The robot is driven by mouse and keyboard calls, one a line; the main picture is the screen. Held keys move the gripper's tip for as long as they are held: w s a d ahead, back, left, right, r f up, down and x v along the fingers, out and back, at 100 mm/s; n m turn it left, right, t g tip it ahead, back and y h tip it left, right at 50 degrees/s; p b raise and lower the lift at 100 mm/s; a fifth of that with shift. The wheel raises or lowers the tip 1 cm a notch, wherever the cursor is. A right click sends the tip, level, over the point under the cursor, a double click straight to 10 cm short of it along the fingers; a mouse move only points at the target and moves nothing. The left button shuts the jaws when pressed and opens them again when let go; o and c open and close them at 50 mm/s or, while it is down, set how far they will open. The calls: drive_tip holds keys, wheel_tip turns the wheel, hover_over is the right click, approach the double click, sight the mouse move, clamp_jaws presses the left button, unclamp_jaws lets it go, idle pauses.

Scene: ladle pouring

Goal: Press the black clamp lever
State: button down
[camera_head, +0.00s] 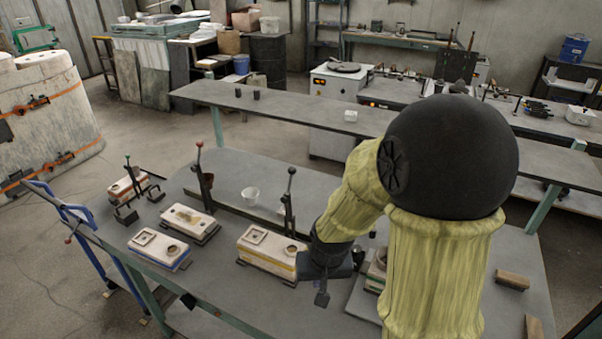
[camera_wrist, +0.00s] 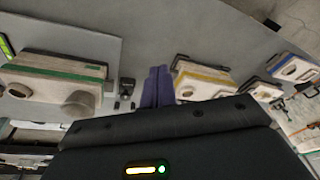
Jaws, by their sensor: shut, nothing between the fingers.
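A black clamp lever (camera_head: 290,200) with a black knob stands upright on the table, just behind the yellow-striped mold (camera_head: 262,245). My gripper (camera_head: 322,298) is to the right of and nearer than the lever and that mold, and apart from the lever. Its fingers (camera_wrist: 155,88) are together in the wrist view, with nothing between them. The yellow-striped mold also shows in the wrist view (camera_wrist: 202,80), right of the fingers. I cannot clearly make out the lever there. My arm partly hides the green-striped mold (camera_head: 376,272) in the head view.
A red-knobbed lever (camera_head: 198,165) and a green-knobbed lever (camera_head: 129,172) stand farther left. Brown blocks (camera_head: 512,280) lie at the right. The back middle is mostly clear.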

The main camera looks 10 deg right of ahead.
drive_tip(key=w+f+m+t+y, duration=0.1)
drive_tip(key=w+m+y, duration=0.1)
drive_tip(key=w, duration=0.3)
drive_tip(key=w+f+m+t+y+p, duration=0.1)
drive_tip(key=w+m, duration=0.2)
drive_tip(key=w, duration=0.3)
drive_tip(key=w+f+m+t+y, duration=0.1)
drive_tip(key=w+m+y, duration=0.1)
drive_tip(key=w, duration=0.4)
drive_tip(key=shift+a+f+m+t+y+p, duration=0.3)
drive_tip(key=shift+a+f+m, duration=0.05)
drive_tip(key=shift+a+m, duration=0.05)
drive_tip(key=w+d+r+m+t+y, duration=0.1)
drive_tip(key=w+d+r+m+t, duration=0.6)
drive_tip(key=d, duration=0.5)
wheel_tip(320, 180, up, 4)
drive_tip(key=shift+w+f+m+p, duration=0.25)
drive_tip(key=shift+w+m+p, duration=0.15)
drive_tip(key=shift+w+m, duration=0.45)
drive_tip(key=shift+w+a, duration=0.1)
drive_tip(key=shift+w, duration=0.05)
drive_tip(key=w+a+p, duration=0.6)
drive_tip(key=a, duration=0.1)
